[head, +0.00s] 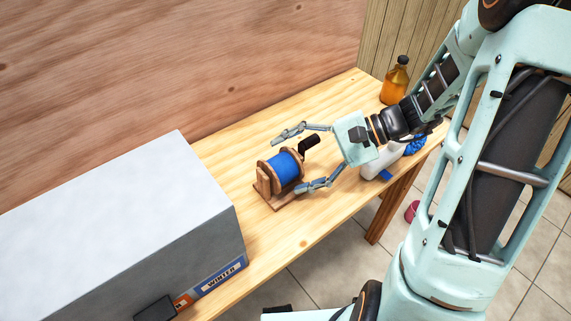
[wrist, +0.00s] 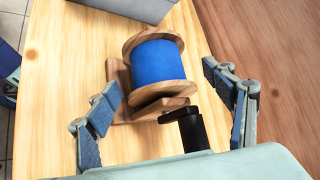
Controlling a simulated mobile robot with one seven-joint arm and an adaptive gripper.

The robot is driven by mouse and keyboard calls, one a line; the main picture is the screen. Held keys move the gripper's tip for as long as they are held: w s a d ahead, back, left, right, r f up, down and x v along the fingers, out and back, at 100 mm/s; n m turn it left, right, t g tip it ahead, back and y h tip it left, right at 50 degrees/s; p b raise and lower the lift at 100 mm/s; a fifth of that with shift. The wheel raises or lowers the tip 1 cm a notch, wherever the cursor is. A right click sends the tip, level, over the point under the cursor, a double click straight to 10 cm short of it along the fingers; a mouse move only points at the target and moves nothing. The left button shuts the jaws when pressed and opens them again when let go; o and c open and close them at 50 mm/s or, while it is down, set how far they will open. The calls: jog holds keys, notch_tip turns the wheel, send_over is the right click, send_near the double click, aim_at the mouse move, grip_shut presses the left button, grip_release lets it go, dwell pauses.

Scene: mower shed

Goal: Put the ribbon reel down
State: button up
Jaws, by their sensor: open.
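The ribbon reel (head: 284,170) is a spool of blue ribbon between round wooden flanges on a wooden stand, with a dark crank handle. It stands on the wooden table (head: 311,222). The reel also shows in the wrist view (wrist: 155,68), in front of my gripper. My gripper (head: 300,160) is open, with one finger on each side of the reel. In the wrist view my fingers (wrist: 160,95) are spread, with visible gaps between them and the reel. The black handle (wrist: 186,128) points back toward my palm.
A large grey box (head: 120,225) with a "WINTER" label (head: 222,279) stands to the left of the reel. An amber bottle (head: 395,82) stands at the table's far end. A white bottle with a blue top (head: 382,163) is partly behind my gripper. A wooden wall (head: 180,70) runs behind the table.

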jog(key=p+v, duration=0.1)
jog(key=v, duration=0.9)
jog(key=shift+s, duration=0.1)
